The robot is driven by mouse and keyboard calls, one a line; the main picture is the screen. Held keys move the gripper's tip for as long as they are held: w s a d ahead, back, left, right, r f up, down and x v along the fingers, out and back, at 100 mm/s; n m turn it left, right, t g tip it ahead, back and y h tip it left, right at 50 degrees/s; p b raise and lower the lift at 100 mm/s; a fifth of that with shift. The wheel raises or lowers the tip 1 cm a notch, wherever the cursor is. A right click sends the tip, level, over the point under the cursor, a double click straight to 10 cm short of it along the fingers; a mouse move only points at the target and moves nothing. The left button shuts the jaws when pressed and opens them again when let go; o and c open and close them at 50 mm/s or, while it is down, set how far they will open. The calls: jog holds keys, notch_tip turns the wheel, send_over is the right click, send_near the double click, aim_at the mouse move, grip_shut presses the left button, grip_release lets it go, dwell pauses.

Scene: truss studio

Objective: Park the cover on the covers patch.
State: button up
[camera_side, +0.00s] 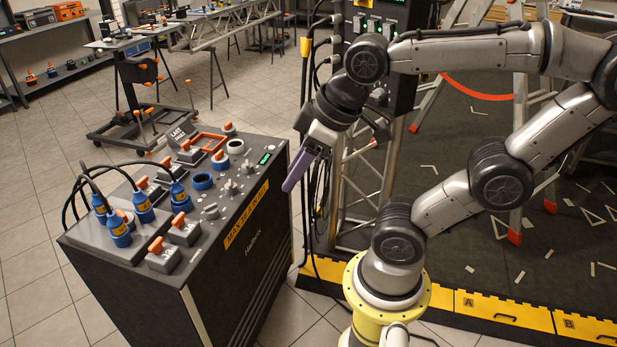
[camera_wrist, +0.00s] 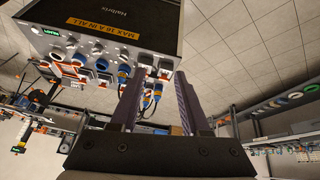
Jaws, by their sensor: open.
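My gripper (camera_side: 288,186) has purple fingers and hangs beside the right edge of the control cabinet (camera_side: 200,255), apart from its top panel. In the wrist view my gripper (camera_wrist: 159,76) shows two fingers well apart with nothing held. An orange-outlined rectangle (camera_side: 207,142), which may be the covers patch, lies on the panel's far part. I cannot tell for certain which small piece is the cover. A blue ring socket (camera_side: 202,181) and a pale ring socket (camera_side: 235,146) sit on the panel.
Blue plugs (camera_side: 143,208) with black cables stand at the panel's left. Several grey switch blocks (camera_side: 164,256) carry orange levers. Small knobs (camera_side: 230,187) line the right side. A truss tower (camera_side: 365,185) stands right of my gripper. Open floor lies left of the cabinet.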

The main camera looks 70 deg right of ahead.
jog(key=shift+s+f+m, duration=0.45)
jog(key=shift+s+m, duration=0.25)
jog(key=shift+s, duration=0.15)
jog(key=shift+o, duration=1.3)
jog(key=shift+s+f, duration=0.2)
jog(key=shift+s, duration=0.05)
jog(key=o, duration=0.3)
jog(key=shift+s+m, duration=0.1)
jog(key=shift+m, duration=0.2)
